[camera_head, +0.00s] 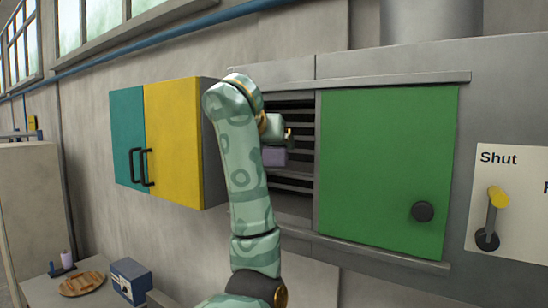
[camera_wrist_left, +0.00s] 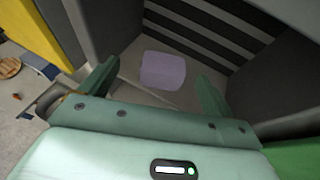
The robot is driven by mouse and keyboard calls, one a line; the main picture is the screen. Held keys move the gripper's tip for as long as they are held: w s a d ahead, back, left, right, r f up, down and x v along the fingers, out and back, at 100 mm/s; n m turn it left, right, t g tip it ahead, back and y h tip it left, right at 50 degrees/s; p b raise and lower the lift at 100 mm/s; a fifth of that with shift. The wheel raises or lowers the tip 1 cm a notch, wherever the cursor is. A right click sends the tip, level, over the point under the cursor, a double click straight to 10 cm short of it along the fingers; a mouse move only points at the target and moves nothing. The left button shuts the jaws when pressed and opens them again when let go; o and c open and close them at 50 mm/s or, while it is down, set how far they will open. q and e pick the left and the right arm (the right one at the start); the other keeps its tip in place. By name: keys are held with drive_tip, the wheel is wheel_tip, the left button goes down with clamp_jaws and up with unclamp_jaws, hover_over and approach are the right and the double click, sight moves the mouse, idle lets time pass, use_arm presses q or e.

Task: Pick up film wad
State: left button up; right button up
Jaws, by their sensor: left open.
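The film wad is a pale purple, rounded block (camera_wrist_left: 163,71) in the left wrist view. It sits in the open recess with dark slats behind it. In the head view it shows as a small purple patch (camera_head: 275,157) just below my left gripper (camera_head: 287,135), partly hidden by my arm. In the left wrist view my left gripper (camera_wrist_left: 157,76) is open, its fingers apart with the wad showing between them. I cannot tell if either finger touches it. My right gripper is not in view.
A green sliding door (camera_head: 385,165) with a black knob covers the right of the recess. A teal and yellow cabinet (camera_head: 172,140) hangs to the left. A lever (camera_head: 492,215) stands by a "Shut" label. A blue box (camera_head: 130,280) and round board (camera_head: 82,284) sit low left.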

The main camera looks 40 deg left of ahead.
sight(273, 149)
use_arm(q)
drive_tip(key=x, duration=0.1)
drive_tip(key=p+x, duration=0.1)
drive_tip(key=x, duration=0.2)
drive_tip(key=shift+w+d+p, duration=0.25)
drive_tip(key=shift+w+p, duration=0.05)
drive_tip(key=shift+w, duration=0.1)
drive_tip(key=shift+w+a+f, duration=0.1)
drive_tip(key=shift+w+f, duration=0.1)
drive_tip(key=shift+w, duration=0.05)
drive_tip(key=shift+a+f, duration=0.1)
drive_tip(key=shift+a, duration=0.1)
drive_tip(key=shift+d, duration=0.1)
drive_tip(key=c, duration=1)
drive_tip(key=shift+c, duration=0.2)
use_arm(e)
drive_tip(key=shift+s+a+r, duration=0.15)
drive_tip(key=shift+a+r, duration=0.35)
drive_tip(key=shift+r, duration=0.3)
